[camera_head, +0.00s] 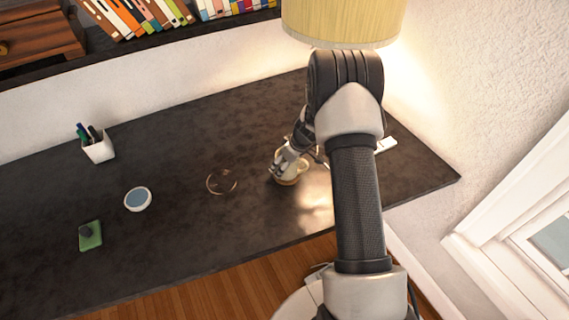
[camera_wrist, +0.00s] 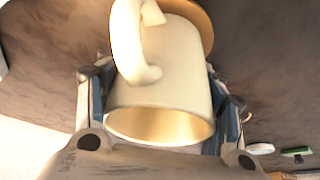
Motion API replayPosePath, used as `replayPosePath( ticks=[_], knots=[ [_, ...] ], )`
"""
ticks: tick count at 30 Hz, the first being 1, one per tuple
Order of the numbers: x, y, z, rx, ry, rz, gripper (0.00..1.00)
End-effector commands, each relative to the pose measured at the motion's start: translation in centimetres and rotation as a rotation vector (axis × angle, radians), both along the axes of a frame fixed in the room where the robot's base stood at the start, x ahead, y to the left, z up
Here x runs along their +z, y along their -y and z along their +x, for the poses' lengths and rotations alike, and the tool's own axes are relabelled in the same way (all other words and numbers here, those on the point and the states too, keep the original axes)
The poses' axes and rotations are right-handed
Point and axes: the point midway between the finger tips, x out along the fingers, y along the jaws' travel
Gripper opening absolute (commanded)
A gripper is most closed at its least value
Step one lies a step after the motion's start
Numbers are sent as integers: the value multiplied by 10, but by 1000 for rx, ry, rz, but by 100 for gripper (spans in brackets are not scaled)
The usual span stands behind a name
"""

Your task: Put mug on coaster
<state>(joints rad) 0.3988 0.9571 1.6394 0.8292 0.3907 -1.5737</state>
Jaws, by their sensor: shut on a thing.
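A cream mug (camera_head: 293,166) is at the right part of the dark table, beneath the end of my arm. In the wrist view the mug (camera_wrist: 165,85) fills the middle, its handle toward the upper left and its open rim toward the camera. My gripper (camera_head: 284,163) has one finger on each side of the mug and is shut on it. A round tan disc (camera_wrist: 206,22), which looks like the coaster, shows behind the mug's base and reaches past it on one side. I cannot tell whether the base touches it.
A thin brown ring (camera_head: 221,181) lies left of the mug. Farther left are a white-and-blue round device (camera_head: 138,199), a green item (camera_head: 90,236) and a white pen cup (camera_head: 98,147). A lamp shade (camera_head: 345,22) hangs close behind my arm.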

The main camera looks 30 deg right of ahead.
Motion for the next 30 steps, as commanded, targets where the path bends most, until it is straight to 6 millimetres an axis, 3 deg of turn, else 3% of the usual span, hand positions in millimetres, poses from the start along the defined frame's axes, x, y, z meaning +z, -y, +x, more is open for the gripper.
replayPosePath(
  ticks=[1,2,10,23,30],
  knots=[
    [-2,0,0,0,1,0,29],
    [-1,0,0,0,0,1,64],
    [-1,0,0,0,0,1,82],
    [2,0,0,0,-1,0,82],
    [43,8,-14,-2,3,-1,82]
  ],
)
